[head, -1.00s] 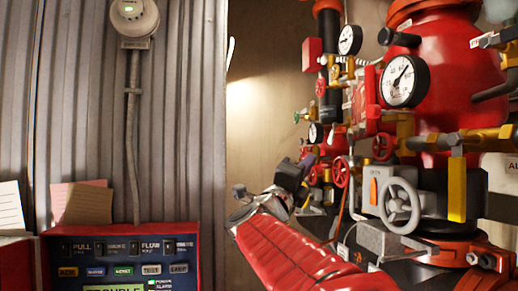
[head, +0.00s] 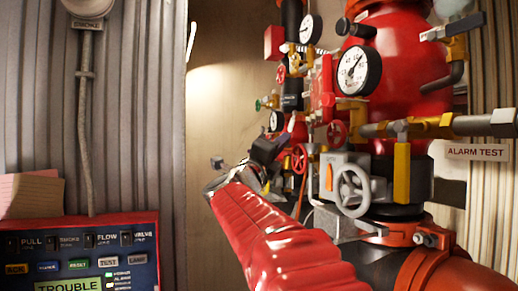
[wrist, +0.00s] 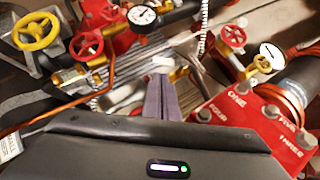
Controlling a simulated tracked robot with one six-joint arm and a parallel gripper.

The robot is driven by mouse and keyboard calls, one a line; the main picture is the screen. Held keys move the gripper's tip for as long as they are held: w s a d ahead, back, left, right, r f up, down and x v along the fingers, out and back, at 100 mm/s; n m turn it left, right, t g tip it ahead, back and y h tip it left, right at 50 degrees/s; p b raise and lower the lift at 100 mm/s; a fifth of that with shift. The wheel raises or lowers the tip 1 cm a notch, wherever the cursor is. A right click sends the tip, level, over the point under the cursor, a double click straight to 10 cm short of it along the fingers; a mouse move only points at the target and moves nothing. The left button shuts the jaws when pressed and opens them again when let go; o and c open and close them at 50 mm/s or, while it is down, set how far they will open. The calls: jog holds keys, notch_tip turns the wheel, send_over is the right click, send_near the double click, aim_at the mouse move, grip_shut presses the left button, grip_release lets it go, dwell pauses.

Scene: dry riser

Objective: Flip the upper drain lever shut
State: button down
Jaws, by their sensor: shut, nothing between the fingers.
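My gripper (head: 272,147) is shut and empty, in front of the red riser's valve cluster. In the wrist view its two dark fingers (wrist: 161,92) are together, pointing at a small pale lever end (wrist: 163,62) beside a brass valve (wrist: 179,74). I cannot tell whether the fingers touch it. In the head view a slim pale lever (head: 291,123) stands just above and right of the gripper. A yellow lever (head: 401,172) hangs down from a brass valve on the right. No label shows which one is the upper drain lever.
In the wrist view, a yellow handwheel (wrist: 36,31) and a red numbered plate (wrist: 262,125) flank the fingers. The alarm panel (head: 82,250) is at lower left.

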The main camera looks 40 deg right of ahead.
aim_at(291, 125)
jog(key=shift+x, duration=2.35)
jog(key=shift+w+a, duration=0.1)
jog(key=shift+w, duration=0.1)
